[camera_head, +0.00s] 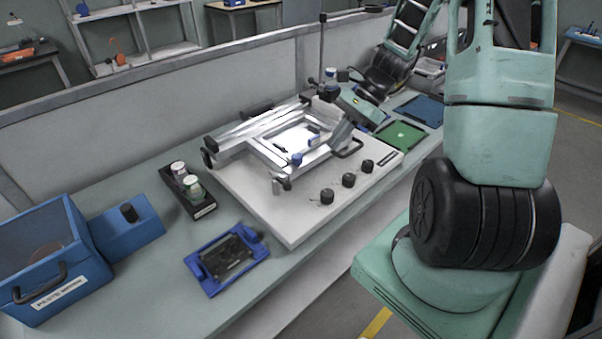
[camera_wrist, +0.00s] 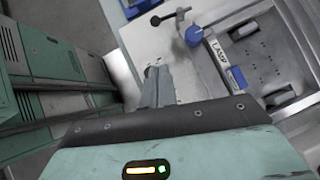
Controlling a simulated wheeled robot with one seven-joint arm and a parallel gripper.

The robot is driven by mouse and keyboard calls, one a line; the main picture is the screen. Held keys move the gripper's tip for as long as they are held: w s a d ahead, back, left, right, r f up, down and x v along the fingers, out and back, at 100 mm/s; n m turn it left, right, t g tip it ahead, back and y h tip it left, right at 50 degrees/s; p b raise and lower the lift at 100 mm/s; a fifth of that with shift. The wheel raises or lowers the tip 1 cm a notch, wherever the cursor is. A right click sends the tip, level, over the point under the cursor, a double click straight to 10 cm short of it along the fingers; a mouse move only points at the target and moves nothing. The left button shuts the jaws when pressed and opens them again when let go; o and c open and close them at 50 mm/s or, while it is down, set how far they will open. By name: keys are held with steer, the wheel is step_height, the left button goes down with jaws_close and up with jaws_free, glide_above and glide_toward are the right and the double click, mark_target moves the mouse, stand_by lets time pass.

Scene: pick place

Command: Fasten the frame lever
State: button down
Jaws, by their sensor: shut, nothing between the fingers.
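The silver frame (camera_head: 255,147) lies on a white base plate (camera_head: 262,205) on the bench. A blue part (camera_wrist: 193,36) and a bar with a white label (camera_wrist: 217,52) run along its edge in the wrist view; a blue knob (camera_head: 297,159) shows at its near side in the head view. I cannot tell for certain which part is the lever. My gripper (camera_wrist: 157,74) is shut and empty, its grey fingers beside the frame and apart from the blue part.
Several black knobs (camera_head: 348,180) stand along the plate's front. A blue tray (camera_head: 227,258), a black holder with jars (camera_head: 188,190) and a blue box (camera_head: 48,262) are to the left. Green (camera_head: 400,136) and blue (camera_head: 421,110) mats lie right. A low wall (camera_head: 140,112) runs behind the bench.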

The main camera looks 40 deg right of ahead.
steer(key=x, duration=0.8)
steer(key=shift+a+f+p, duration=0.15)
steer(key=shift+a+p, duration=0.1)
steer(key=shift+p, duration=0.05)
steer(key=shift+w+a+f+p, duration=0.1)
steer(key=shift+w+a+p, duration=0.05)
steer(key=shift+a, duration=0.4)
steer(key=shift+w+a+f+p, duration=0.15)
steer(key=shift+a, duration=0.45)
steer(key=shift+w+a+f, duration=0.2)
steer(key=shift+a+f, duration=0.05)
steer(key=shift+a, duration=0.5)
